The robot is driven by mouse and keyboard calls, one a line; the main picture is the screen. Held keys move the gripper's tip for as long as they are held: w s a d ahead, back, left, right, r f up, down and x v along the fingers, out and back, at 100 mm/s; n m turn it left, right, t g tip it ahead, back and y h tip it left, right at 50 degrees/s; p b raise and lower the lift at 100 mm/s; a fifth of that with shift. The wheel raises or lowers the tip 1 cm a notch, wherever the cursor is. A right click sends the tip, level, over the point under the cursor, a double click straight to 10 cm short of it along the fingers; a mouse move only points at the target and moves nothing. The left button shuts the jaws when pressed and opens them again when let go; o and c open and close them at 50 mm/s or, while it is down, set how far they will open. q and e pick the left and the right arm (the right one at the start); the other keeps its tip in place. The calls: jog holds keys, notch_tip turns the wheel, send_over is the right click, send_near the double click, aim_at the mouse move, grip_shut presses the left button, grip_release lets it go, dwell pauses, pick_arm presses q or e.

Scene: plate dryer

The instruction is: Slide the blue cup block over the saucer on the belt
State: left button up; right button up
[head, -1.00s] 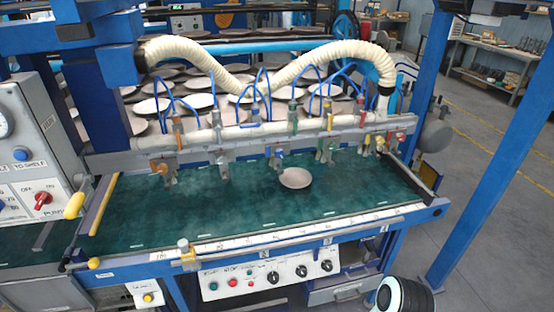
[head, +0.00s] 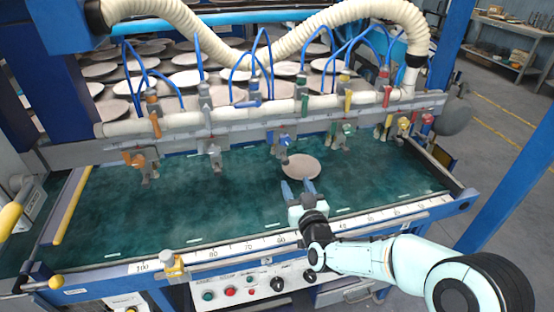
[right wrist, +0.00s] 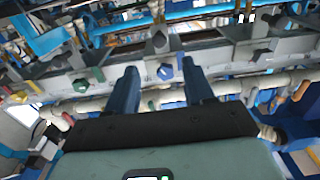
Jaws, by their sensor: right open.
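The blue cup block (head: 283,141) hangs on the rail over the belt, a little left of the saucer in the head view. The saucer (head: 300,166) is a pale round dish lying on the green belt (head: 235,205). My right gripper (head: 298,186) is open and empty, just in front of the saucer, with its blue fingers pointing at the rail. My left gripper is not in view.
An orange block (head: 140,163) and a grey block (head: 214,155) hang left of the blue one. A green block (head: 342,135) hangs close on its right, with yellow and red ones beyond. A numbered scale strip (head: 220,252) runs along the front edge.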

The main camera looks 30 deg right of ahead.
aim_at(287, 163)
jog(key=p+x, duration=0.2)
jog(key=x, duration=1)
jog(key=shift+w, duration=0.1)
grip_shut()
jog(key=shift+d, duration=0.1)
